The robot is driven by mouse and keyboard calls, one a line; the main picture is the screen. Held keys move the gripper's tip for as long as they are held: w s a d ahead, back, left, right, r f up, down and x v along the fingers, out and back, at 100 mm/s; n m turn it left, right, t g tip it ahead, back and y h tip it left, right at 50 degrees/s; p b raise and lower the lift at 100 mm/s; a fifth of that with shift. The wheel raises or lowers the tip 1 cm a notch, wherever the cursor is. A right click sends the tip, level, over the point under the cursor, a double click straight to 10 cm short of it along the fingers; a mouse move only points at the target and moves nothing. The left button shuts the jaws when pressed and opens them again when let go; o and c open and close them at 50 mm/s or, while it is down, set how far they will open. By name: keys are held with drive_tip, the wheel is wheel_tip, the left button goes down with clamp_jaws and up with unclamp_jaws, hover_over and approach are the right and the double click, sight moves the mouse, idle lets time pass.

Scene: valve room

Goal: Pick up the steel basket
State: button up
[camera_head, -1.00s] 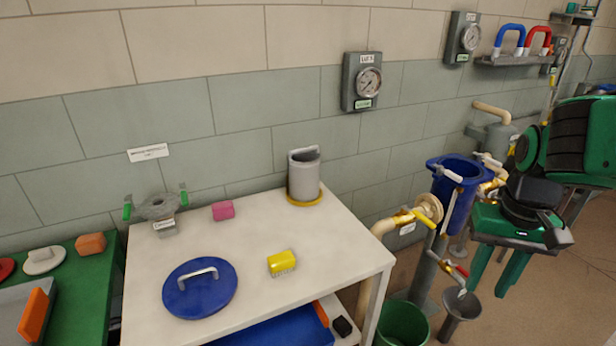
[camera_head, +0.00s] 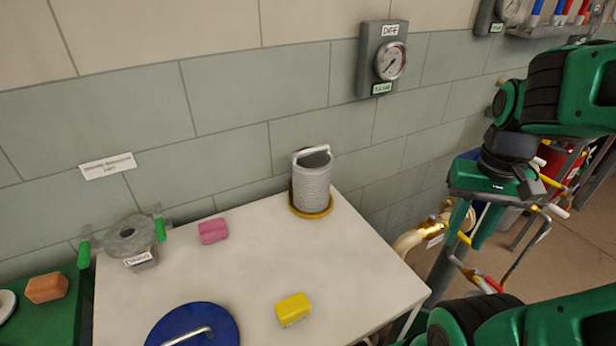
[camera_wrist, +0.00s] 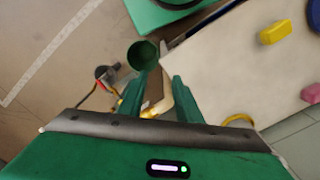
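The steel basket (camera_head: 312,186) is a grey mesh cylinder with a handle across its top. It stands upright on a yellow ring (camera_head: 327,211) at the back right of the white table, close to the wall. Part of a yellow ring also shows in the wrist view (camera_wrist: 238,118), but the basket itself is not clear there. My gripper (camera_head: 470,236) is to the right of the basket, off the table's right side, with its green fingers pointing down. In the wrist view, the fingers (camera_wrist: 154,82) stand apart with nothing held between them.
On the white table (camera_head: 255,265) are a yellow block (camera_head: 293,308), a pink block (camera_head: 213,231), a blue lid (camera_head: 175,325) and a grey fitting (camera_head: 131,237) with green handles. A gauge (camera_head: 388,63) hangs on the wall above. Pipes and valves (camera_head: 410,240) stand right of the table.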

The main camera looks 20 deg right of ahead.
drive_tip(key=shift+w+a, duration=0.1)
drive_tip(key=shift+w, duration=0.15)
drive_tip(key=shift+o, duration=1.2)
drive_tip(key=o, duration=0.5)
drive_tip(key=shift+s+r, duration=0.25)
drive_tip(key=o, duration=1)
drive_tip(key=w, duration=0.2)
drive_tip(key=w+r+n, duration=0.1)
drive_tip(key=w, duration=0.2)
drive_tip(key=w+n+t, duration=0.1)
drive_tip(key=w, duration=0.2)
drive_tip(key=shift+w+a+r, duration=0.1)
drive_tip(key=shift+a+r, duration=0.25)
drive_tip(key=shift+r, duration=0.05)
drive_tip(key=n+t, duration=0.3)
drive_tip(key=n, duration=0.4)
approach(313, 152)
drive_tip(key=d+f, duration=0.1)
drive_tip(key=shift+y, duration=0.4)
drive_tip(key=x, duration=0.5)
drive_tip(key=shift+w+a+f, duration=0.1)
drive_tip(key=shift+a, duration=0.2)
drive_tip(key=shift+x, duration=2.95)
